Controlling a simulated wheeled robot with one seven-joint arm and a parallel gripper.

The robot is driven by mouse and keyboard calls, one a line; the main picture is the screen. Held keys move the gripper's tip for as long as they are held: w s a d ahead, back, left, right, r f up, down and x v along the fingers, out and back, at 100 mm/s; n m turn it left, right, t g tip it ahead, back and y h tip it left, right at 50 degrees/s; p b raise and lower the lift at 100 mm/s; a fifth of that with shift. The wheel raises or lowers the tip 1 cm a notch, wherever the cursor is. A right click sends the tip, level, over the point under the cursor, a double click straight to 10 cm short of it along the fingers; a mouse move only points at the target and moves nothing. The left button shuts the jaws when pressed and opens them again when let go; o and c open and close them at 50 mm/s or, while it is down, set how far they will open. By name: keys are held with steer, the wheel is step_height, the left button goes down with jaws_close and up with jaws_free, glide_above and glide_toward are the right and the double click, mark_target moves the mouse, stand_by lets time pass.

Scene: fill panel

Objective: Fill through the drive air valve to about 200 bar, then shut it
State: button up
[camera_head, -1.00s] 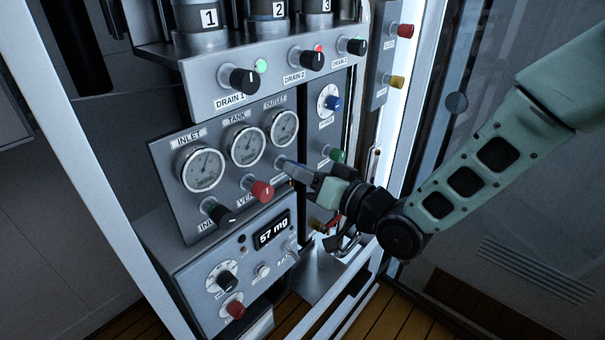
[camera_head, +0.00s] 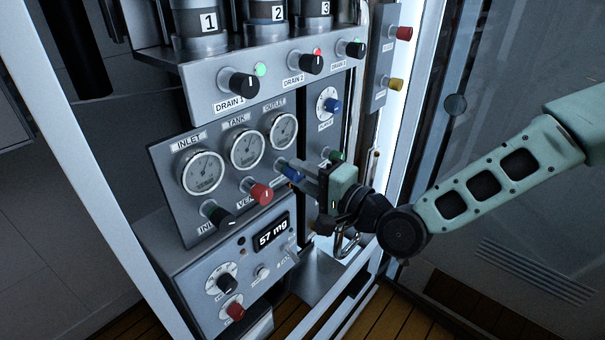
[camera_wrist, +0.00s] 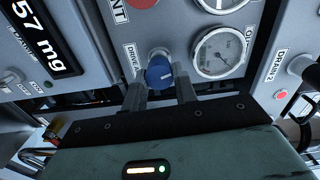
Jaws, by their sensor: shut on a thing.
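The drive air valve is a blue knob (camera_head: 291,175) at the lower right of the gauge panel (camera_head: 165,165). In the wrist view the blue knob (camera_wrist: 159,73), with a white mark, sits between my fingers beside a label starting "DRIVE A". My gripper (camera_head: 301,172) is shut on it. The inlet gauge (camera_head: 203,171), tank gauge (camera_head: 247,149) and outlet gauge (camera_head: 284,131) are round with white faces. Their numbers are too small to read. The outlet gauge (camera_wrist: 219,54) also shows beside the knob in the wrist view.
A red vent knob (camera_head: 261,194) and a black inlet knob (camera_head: 218,214) are left of my gripper. Below, a display (camera_head: 271,234) reads 57 mg. Drain knobs (camera_head: 243,84) line the shelf above.

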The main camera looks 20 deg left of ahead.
steer(key=shift+f+m, duration=0.1)
steer(key=shift+m, duration=1.4)
steer(key=o, duration=1)
steer(key=b+v, duration=0.1)
steer(key=v, duration=1.6)
steer(key=shift+d, duration=0.2)
